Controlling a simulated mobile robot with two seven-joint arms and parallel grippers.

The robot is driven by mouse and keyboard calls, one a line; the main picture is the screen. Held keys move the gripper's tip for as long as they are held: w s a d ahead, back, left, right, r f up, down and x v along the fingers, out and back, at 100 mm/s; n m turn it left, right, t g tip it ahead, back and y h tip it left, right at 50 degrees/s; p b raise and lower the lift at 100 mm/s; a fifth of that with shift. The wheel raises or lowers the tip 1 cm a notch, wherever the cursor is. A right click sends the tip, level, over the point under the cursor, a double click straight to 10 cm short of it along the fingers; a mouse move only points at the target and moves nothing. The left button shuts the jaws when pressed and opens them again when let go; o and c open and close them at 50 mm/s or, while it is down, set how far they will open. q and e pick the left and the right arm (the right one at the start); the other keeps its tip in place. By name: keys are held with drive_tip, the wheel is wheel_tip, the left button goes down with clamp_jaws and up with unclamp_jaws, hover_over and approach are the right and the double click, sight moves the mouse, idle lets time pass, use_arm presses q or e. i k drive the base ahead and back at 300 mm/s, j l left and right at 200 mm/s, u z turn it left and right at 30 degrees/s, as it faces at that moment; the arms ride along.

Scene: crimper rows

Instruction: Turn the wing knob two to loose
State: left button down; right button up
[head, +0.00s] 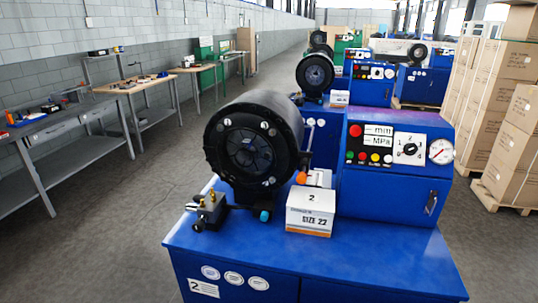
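A blue crimper (320,256) labelled 2 stands in front of me, with a large black round crimping head (248,150). At the left front of its top is a small metal fitting (208,208) with brass parts and a dark knob (198,227). A teal-tipped part (264,215) and an orange knob (301,178) sit near the head's base. A black rotary knob (408,148) is on a white dial plate on the control box. I cannot tell for sure which is the wing knob, or its setting. Neither gripper shows.
A white box (310,211) marked 2 and SIZE 22 sits on the crimper's top. More crimpers (315,72) stand behind in a row. Stacked cartons (507,100) are at the right. Workbenches (137,86) line the left wall, with clear floor (110,235) between.

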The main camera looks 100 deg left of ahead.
sight(306, 155)
drive_tip(key=u, duration=1.8)
